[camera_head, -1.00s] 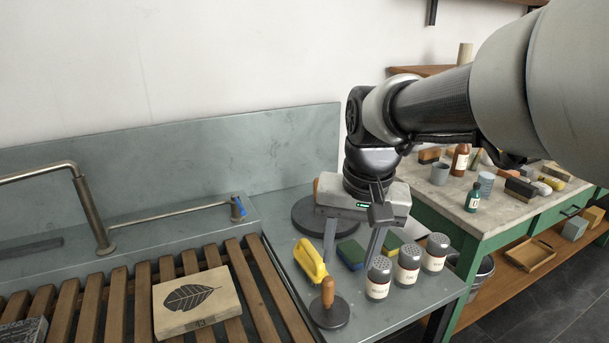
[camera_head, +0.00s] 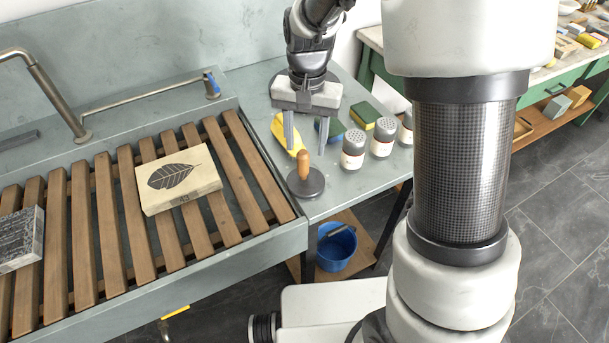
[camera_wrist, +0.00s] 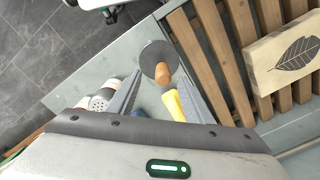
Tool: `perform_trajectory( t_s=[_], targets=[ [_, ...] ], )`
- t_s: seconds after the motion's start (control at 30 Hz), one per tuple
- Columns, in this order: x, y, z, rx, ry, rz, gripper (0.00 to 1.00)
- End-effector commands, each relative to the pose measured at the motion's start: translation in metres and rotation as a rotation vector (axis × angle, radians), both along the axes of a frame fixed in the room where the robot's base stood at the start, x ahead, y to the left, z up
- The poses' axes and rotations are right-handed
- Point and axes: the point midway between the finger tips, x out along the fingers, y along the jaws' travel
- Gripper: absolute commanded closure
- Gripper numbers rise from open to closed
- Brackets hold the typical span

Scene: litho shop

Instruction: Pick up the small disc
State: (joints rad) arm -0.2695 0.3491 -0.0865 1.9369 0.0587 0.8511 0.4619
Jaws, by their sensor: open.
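The small disc (camera_head: 308,188) is dark grey and round, with an upright wooden handle in its middle. It lies flat on the grey counter near its front edge. My gripper (camera_head: 306,150) is open and empty, fingers pointing down, just behind and above the disc. In the head view the handle's top shows between the fingertips. In the wrist view the disc (camera_wrist: 150,52) and its handle lie beyond and between the open fingers (camera_wrist: 159,74). I cannot tell the exact height gap.
A yellow tool (camera_head: 281,130) lies close behind the disc. Several shakers (camera_head: 353,150) stand to its right, near sponges (camera_head: 364,115). The slatted sink rack (camera_head: 187,235) with a leaf-print block (camera_head: 180,178) is at left. A blue bucket (camera_head: 336,248) sits below.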

Motion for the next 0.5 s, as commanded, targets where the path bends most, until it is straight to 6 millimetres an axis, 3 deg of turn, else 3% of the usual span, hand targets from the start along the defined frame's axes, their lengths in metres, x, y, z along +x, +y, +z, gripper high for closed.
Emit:
perform_trajectory(
  t_s=[0.23,0.5],
  targets=[
    [0.002,0.001,-0.018,0.0,0.0,0.0,0.54],
    [0.009,0.006,-0.056,0.0,0.001,-0.001,0.54]
  ],
)
